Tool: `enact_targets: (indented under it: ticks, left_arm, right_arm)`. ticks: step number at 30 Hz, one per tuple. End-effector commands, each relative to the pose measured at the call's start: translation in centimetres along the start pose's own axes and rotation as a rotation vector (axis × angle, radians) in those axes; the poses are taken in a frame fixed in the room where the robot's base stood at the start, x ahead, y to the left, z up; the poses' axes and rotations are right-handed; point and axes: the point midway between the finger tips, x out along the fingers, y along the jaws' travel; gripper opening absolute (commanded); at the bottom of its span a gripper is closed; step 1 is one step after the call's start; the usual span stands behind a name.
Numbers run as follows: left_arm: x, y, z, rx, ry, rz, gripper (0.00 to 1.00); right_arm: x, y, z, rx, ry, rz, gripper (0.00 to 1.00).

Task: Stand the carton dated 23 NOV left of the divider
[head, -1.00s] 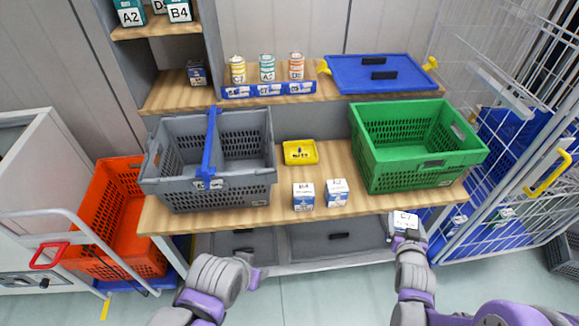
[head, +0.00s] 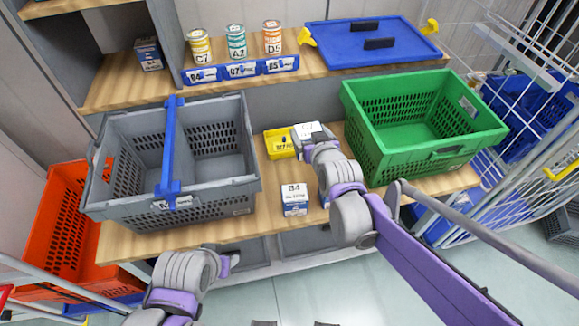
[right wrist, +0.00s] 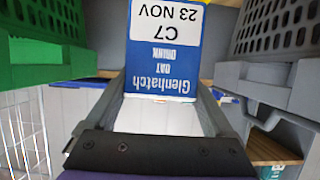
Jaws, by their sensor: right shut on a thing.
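The carton dated 23 NOV (right wrist: 165,45) is blue and white, marked C7 and Glenhatch Oat Drink; its print is upside down in the right wrist view. My right gripper (right wrist: 168,100) is shut on it. In the head view this carton (head: 307,129) is held near the yellow tray, its body largely hidden by my gripper (head: 314,143). The grey crate (head: 215,190) stands on the bench to the left, with the blue divider (head: 172,150) across it. Both visible compartments look empty. My left gripper (head: 229,262) is low in front of the bench; its jaw opening is unclear.
A B4 carton (head: 294,199) stands right of the grey crate; another carton is mostly behind my right arm. A yellow tray (head: 279,143) lies behind. A green crate (head: 425,115) stands right. Cans (head: 236,42) and a blue lid (head: 370,46) are on the shelf above.

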Motion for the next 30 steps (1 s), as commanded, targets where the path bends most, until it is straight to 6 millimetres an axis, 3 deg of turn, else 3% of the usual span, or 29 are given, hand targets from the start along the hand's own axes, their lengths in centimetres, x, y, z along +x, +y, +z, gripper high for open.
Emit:
enact_targets:
  ticks: [1, 3, 8, 15, 30]
  left_arm:
    - [1.1, 0.0, 0.7, 0.0, -0.004, 0.0, 0.5]
    - [1.6, 0.0, 0.9, 0.0, -0.006, 0.0, 0.5]
    - [2.3, 0.0, 1.2, 0.0, -0.008, 0.0, 0.5]
    - [3.1, 0.0, 1.7, 0.0, -0.011, 0.0, 0.5]
    - [4.1, 0.0, 2.2, 0.0, -0.015, 0.0, 0.5]
  right_arm:
    - [0.4, 0.0, 1.3, 0.001, -0.003, 0.0, 0.12]
    - [0.7, 0.0, 1.9, 0.002, -0.004, 0.0, 0.12]
    - [1.3, 0.0, 3.5, 0.003, -0.006, 0.0, 0.12]
    - [2.9, 0.0, 7.3, 0.002, -0.006, 0.001, 0.12]
    - [4.6, 0.0, 11.6, 0.002, -0.005, 0.001, 0.12]
